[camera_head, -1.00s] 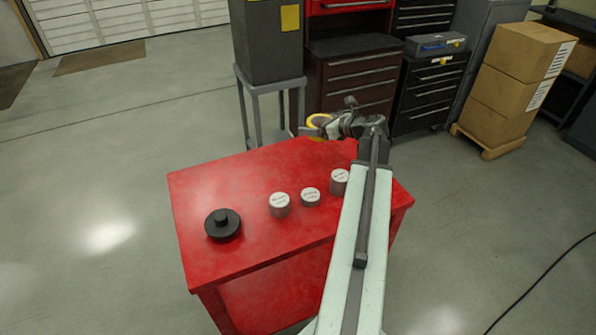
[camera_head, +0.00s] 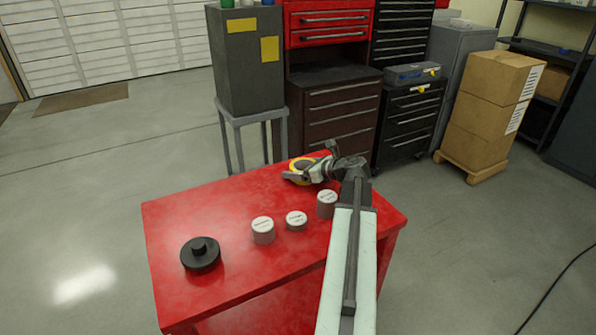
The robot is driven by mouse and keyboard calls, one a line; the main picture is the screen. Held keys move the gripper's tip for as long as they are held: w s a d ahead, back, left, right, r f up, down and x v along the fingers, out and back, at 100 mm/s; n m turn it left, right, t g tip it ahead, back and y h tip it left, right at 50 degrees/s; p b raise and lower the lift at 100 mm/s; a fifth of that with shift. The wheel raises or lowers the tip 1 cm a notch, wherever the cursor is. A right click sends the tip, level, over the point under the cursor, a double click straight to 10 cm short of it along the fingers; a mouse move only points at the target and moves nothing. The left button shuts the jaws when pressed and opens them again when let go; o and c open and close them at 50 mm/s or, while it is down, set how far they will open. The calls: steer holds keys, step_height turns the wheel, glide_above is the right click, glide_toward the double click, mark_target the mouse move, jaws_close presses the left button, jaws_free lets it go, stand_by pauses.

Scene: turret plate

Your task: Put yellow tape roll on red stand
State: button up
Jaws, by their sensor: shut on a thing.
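The yellow tape roll (camera_head: 294,166) is at the far edge of the red stand (camera_head: 210,205), partly hidden by my gripper. My gripper (camera_head: 299,176) is shut on the roll, with its fingers reaching left from the end of my arm. The roll appears over or at the stand's top; I cannot tell whether it touches. The stand is a red table with a flat top, and my arm covers part of its right side.
A dark bin (camera_head: 245,75) on a grey stool and drawer cabinets (camera_head: 340,110) stand behind.

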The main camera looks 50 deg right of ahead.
steer(key=o, duration=1.4)
steer(key=shift+r+p, duration=0.1)
steer(key=shift+p, duration=0.2)
steer(key=shift+s+r, duration=0.25)
steer(key=shift+s, duration=0.05)
steer(key=p+v, duration=0.4)
steer(key=v, duration=0.6)
steer(key=shift+s+r, duration=0.1)
steer(key=shift+s, duration=0.55)
steer(key=shift+p, duration=0.3)
